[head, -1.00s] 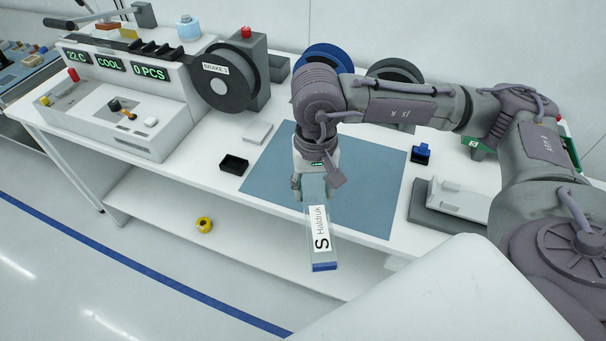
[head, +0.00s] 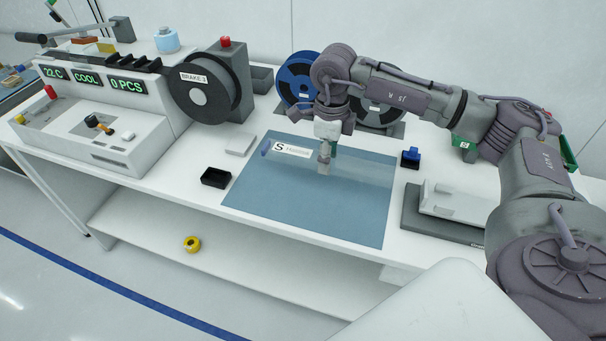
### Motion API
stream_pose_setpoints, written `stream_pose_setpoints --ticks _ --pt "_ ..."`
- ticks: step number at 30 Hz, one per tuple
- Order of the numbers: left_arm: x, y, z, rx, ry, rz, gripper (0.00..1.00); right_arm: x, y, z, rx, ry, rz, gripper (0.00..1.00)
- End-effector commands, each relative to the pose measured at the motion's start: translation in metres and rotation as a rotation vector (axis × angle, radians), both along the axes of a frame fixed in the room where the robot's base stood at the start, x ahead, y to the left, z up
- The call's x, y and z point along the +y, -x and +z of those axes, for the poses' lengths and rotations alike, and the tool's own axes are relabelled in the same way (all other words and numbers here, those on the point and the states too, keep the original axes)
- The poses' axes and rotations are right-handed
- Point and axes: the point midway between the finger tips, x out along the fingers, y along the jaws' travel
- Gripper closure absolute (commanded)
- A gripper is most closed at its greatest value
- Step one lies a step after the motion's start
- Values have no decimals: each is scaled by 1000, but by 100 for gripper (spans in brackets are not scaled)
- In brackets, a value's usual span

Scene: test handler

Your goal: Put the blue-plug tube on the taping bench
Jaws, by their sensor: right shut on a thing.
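The blue-plug tube (head: 291,149) is a long clear tube with a white label marked S and a blue plug (head: 265,147) at its left end. It lies level over the back part of the blue mat (head: 300,215) on the white taping bench (head: 160,190). My right gripper (head: 325,168) points down and is shut on the tube near its right end. I cannot tell whether the tube touches the mat or hangs just above it. My left gripper is not in view.
A small black tray (head: 216,178) and a pale flat block (head: 240,144) sit left of the mat. A blue tape dispenser (head: 411,157) and a grey fixture (head: 455,205) stand right. Reels (head: 298,80) stand behind. The mat's front is clear.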

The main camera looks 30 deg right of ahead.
Motion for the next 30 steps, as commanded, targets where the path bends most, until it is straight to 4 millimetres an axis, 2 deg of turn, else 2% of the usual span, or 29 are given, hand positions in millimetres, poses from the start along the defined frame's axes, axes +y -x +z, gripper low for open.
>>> stream_pose_setpoints --ticks 3,9,14,21,30 --pt "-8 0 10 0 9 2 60 23 -18 -14 3 -2 4 88" --pt "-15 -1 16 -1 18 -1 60 44 -37 -33 1 -1 2 88" --pt "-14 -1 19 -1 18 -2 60 48 -40 -43 2 1 2 88" --pt "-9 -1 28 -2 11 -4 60 48 -40 -74 2 1 2 88" --pt "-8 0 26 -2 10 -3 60 48 -41 -78 -1 0 3 88"
